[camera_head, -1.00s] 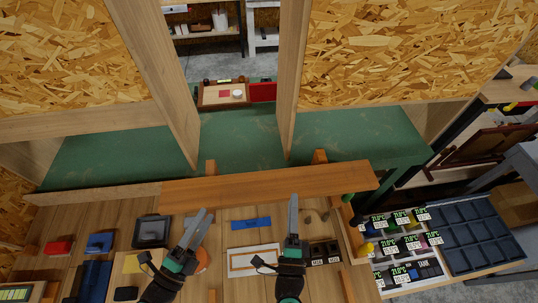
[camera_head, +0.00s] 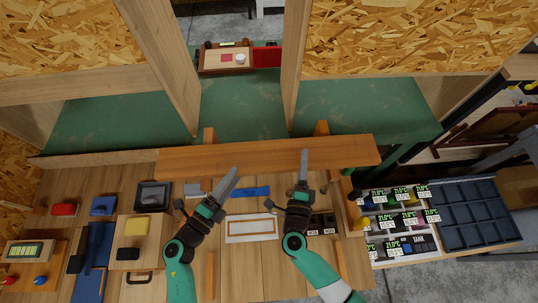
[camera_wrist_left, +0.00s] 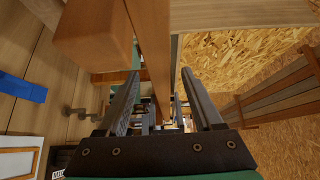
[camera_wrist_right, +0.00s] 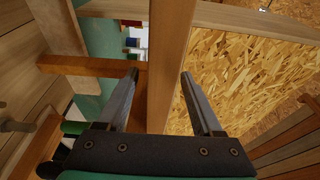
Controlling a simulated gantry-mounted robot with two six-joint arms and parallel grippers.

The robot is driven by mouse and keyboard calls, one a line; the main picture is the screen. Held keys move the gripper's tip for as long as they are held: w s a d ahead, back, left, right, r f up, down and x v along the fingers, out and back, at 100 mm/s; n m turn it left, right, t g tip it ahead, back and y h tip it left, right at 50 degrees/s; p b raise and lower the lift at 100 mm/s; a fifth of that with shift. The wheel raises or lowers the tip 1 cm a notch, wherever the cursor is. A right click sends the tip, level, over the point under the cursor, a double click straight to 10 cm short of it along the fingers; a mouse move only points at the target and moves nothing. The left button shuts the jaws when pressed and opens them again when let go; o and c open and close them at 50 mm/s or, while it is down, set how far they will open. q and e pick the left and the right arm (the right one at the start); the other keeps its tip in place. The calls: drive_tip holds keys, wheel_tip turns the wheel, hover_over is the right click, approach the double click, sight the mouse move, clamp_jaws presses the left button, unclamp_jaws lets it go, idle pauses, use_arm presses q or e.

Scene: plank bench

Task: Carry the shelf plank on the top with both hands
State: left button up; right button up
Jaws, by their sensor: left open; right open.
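The shelf plank (camera_head: 265,154) is a long orange-brown board lying across the back of the bench on two wooden supports. My left gripper (camera_head: 233,174) is open and empty, with its tips near the plank's front edge, left of the middle. My right gripper (camera_head: 304,158) is open, with its tips overlapping the plank right of the middle in the head view. In the right wrist view the plank (camera_wrist_right: 170,50) runs between the open fingers. In the left wrist view a board (camera_wrist_left: 153,45) also lines up between the fingers. I cannot tell whether either gripper touches it.
Wooden supports (camera_head: 209,135) stand under the plank, and upright posts (camera_head: 290,75) rise behind it. A green surface (camera_head: 240,115) lies beyond. A framed white card (camera_head: 250,228), a blue strip (camera_head: 250,192) and a dark tray (camera_head: 153,196) lie on the bench. A compartment bin (camera_head: 465,215) sits at right.

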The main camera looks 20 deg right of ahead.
sight(242, 166)
use_arm(q)
drive_tip(key=x, duration=0.5)
use_arm(e)
drive_tip(key=x, duration=0.5)
use_arm(q)
clamp_jaws()
use_arm(e)
clamp_jaws()
idle(0.6)
